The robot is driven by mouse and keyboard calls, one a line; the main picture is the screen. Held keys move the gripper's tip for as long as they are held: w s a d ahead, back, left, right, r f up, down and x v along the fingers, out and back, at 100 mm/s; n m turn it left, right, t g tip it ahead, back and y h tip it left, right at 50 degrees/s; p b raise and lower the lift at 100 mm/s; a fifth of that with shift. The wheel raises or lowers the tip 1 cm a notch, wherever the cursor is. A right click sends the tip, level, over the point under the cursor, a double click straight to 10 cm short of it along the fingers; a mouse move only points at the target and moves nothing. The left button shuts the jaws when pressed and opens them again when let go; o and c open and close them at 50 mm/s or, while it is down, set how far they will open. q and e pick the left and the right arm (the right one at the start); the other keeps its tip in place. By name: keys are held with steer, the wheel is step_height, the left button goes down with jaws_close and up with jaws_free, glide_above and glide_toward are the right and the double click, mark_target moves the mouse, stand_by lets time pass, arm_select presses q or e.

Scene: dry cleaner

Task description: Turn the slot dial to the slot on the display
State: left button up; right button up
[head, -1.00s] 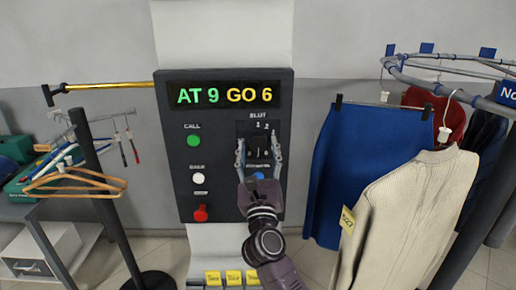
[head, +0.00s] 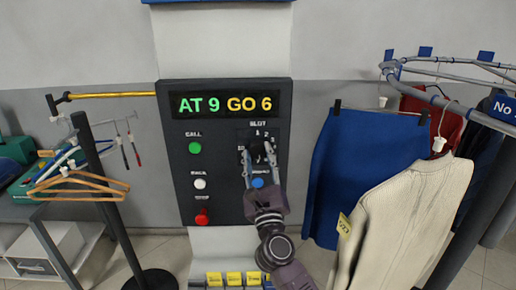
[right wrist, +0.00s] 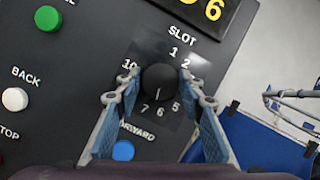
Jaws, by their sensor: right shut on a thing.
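The black slot dial (right wrist: 158,82) sits on the dark control panel (head: 225,113), ringed by white numbers. In the right wrist view a short pale mark on its lower face points down, about towards the 6. The display (head: 227,104) reads AT 9 in green and GO 6 in yellow. My right gripper (head: 258,153) is shut on the dial, one finger at each side; it also shows in the right wrist view (right wrist: 158,99). The fingers hide some of the side numbers. My left gripper is not in view.
On the panel are a green call button (head: 195,147), a white back button (head: 200,184), a red stop button (head: 202,217) and a blue button (right wrist: 123,150) just below the dial. A blue skirt (head: 362,165) and a cream sweater (head: 400,215) hang close to the right.

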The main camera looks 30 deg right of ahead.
steer(key=n+y+p, duration=0.1)
steer(key=n+p, duration=0.1)
steer(key=shift+r+n+y, duration=0.15)
steer(key=shift+n+y, duration=0.15)
steer(key=shift+n, duration=0.1)
steer(key=shift+d+n+y+p, duration=0.1)
steer(key=shift+n+y+p, duration=0.3)
steer(key=shift+n+p, duration=0.55)
steer(key=shift+f, duration=0.2)
steer(key=o, duration=1.2)
steer(key=shift+c, duration=0.2)
steer(key=shift+s, duration=0.1)
steer(key=v, duration=1.2)
steer(key=shift+f, duration=0.2)
